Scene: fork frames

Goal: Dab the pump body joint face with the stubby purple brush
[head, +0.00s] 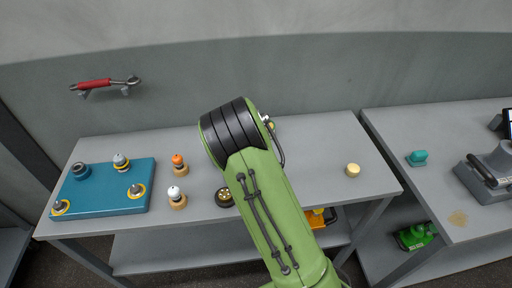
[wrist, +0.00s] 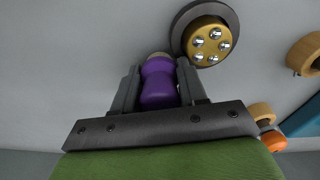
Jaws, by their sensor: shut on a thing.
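The stubby purple brush (wrist: 160,86) is between the two dark fingers of my gripper (wrist: 157,78) in the wrist view. My gripper is shut on it. Its tan bristle end (wrist: 157,56) points away from my palm, just left of a round dark part with a brass face and several silver bolts (wrist: 207,44). This looks like the pump body; I cannot tell whether the bristles touch it. In the head view the dark round part (head: 225,196) sits on the grey bench, left of my green arm. My arm hides the gripper and brush there.
A blue board (head: 105,188) with fittings lies at the bench's left. Orange-topped (head: 179,164) and white-topped (head: 176,197) pieces stand between it and the round part. A cream cylinder (head: 353,170) stands to the right. A second bench (head: 450,135) is beyond a gap.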

